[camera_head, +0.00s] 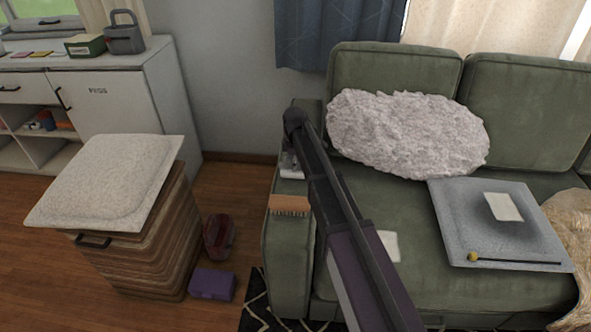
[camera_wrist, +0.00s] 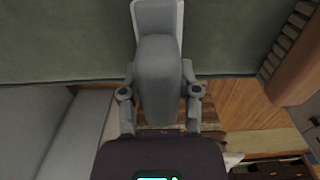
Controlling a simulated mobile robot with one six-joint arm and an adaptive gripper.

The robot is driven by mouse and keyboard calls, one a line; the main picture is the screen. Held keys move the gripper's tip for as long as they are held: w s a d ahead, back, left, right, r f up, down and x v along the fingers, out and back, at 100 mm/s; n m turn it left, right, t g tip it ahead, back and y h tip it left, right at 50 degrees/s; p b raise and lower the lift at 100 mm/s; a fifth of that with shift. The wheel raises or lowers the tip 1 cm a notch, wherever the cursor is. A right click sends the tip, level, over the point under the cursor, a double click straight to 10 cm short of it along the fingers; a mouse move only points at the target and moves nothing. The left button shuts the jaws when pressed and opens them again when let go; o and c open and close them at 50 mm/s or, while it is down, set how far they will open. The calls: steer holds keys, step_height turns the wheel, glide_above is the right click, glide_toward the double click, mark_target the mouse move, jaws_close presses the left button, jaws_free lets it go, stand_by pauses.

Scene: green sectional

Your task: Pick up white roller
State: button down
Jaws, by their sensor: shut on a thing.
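My gripper (camera_wrist: 158,72) is shut on the white roller (camera_wrist: 158,88) in the wrist view. The roller looks pale grey there, a rounded lengthwise body between the two fingers, with a lighter part at its far end. In the head view my gripper (camera_head: 291,162) is over the left armrest of the green sofa (camera_head: 285,245), largely hidden behind my dark arm. Only a small whitish patch shows there, and I cannot tell roller from fingers. Whether the roller touches the armrest is also unclear.
A wooden brush (camera_head: 289,204) lies on the armrest close to my gripper. A fluffy pillow (camera_head: 405,133) and a grey cushion (camera_head: 470,215) lie on the sofa. A hamper (camera_head: 110,185) with a pale lid stands to the left, with a purple box (camera_head: 212,284) beside it.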

steer(key=shift+r, duration=0.1)
stand_by(0.3)
step_height(320, 180, up, 10)
steer(key=p, duration=1)
stand_by(0.5)
steer(key=c, duration=1)
jaws_free()
steer(key=c, duration=0.3)
steer(key=shift+c, duration=0.2)
